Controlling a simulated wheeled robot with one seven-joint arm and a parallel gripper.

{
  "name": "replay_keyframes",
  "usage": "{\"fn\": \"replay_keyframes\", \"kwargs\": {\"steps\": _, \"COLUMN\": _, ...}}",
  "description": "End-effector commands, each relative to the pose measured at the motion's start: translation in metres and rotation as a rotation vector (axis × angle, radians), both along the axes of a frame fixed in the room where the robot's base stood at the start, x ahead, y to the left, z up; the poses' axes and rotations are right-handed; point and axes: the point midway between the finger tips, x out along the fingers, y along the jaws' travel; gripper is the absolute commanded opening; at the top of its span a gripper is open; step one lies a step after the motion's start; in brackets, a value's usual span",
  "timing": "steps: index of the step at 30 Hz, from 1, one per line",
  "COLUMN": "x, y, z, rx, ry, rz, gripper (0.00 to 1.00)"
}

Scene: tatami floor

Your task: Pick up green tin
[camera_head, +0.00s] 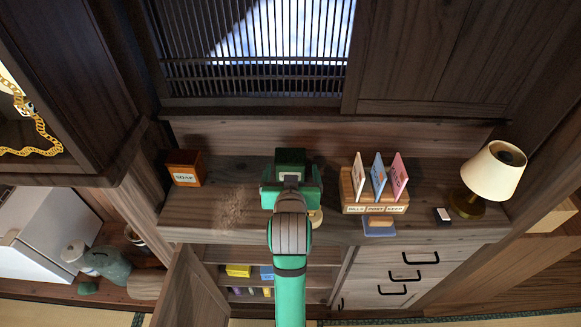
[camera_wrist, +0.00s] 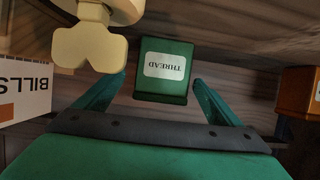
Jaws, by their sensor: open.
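The green tin (camera_wrist: 165,55) has a white label reading THREAD, upside down in the wrist view. It stands on the wooden cabinet top, and its dark green top (camera_head: 290,155) shows behind my gripper in the head view. My gripper (camera_head: 291,178) reaches over the cabinet top from the front. In the wrist view my gripper (camera_wrist: 160,82) is open, with one finger on each side of the tin's near part. Small gaps seem to show beside the tin.
A cream knobbed object (camera_wrist: 95,45) sits close beside the tin. A SOAP box (camera_head: 185,168) stands left, a card rack (camera_head: 375,204) right, a lamp (camera_head: 494,170) farther right. An open cabinet door (camera_head: 190,285) hangs below.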

Motion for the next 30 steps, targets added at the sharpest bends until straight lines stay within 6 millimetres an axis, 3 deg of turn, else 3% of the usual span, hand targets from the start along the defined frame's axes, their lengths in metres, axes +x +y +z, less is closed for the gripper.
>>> {"fn": "replay_keyframes", "kwargs": {"steps": 9, "x": 0.037, "y": 0.004, "z": -0.013, "rx": 0.0, "ry": 0.001, "rz": 0.002, "gripper": 0.88}}
{"fn": "replay_keyframes", "kwargs": {"steps": 17, "x": 0.039, "y": 0.003, "z": -0.014, "rx": 0.0, "ry": 0.0, "rz": 0.002, "gripper": 0.88}}
{"fn": "replay_keyframes", "kwargs": {"steps": 20, "x": 0.039, "y": 0.003, "z": -0.014, "rx": 0.0, "ry": 0.0, "rz": 0.002, "gripper": 0.69}}
{"fn": "replay_keyframes", "kwargs": {"steps": 24, "x": 0.039, "y": 0.003, "z": -0.014, "rx": 0.0, "ry": 0.0, "rz": 0.002, "gripper": 0.36}}
{"fn": "replay_keyframes", "kwargs": {"steps": 30, "x": 0.039, "y": 0.003, "z": -0.013, "rx": 0.0, "ry": -0.002, "rz": 0.002, "gripper": 0.36}}
